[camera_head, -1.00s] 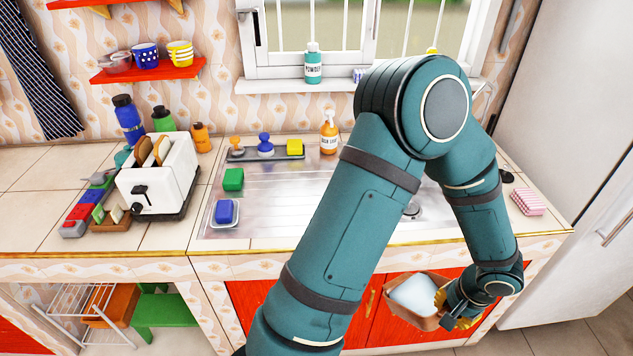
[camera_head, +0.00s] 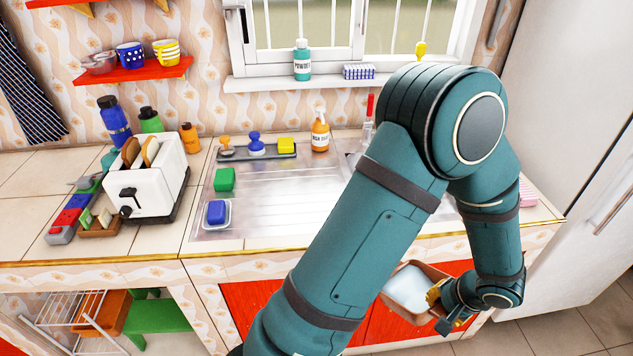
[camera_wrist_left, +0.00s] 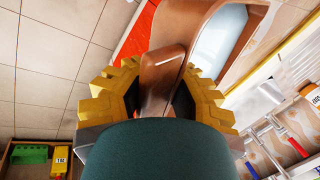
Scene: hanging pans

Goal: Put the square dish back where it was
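The square dish (camera_head: 407,290) has a brown outside and a pale whitish-blue inside. In the head view it hangs in the air in front of the red cabinet doors, below the counter edge, with its inside partly facing me. My left gripper (camera_head: 440,297) is at its right side with yellow fingers. In the left wrist view the dish (camera_wrist_left: 228,45) is at the upper right, and the yellow fingers of my left gripper (camera_wrist_left: 160,88) close around its brown handle (camera_wrist_left: 162,72). My right gripper is not in view.
The counter edge (camera_head: 230,250) runs above the dish. The steel sink top (camera_head: 275,200) holds a green sponge (camera_head: 224,180) and a blue sponge (camera_head: 216,212). A toaster (camera_head: 150,185) stands left. A white fridge (camera_head: 580,110) is at right. A red shelf (camera_head: 135,72) holds cups.

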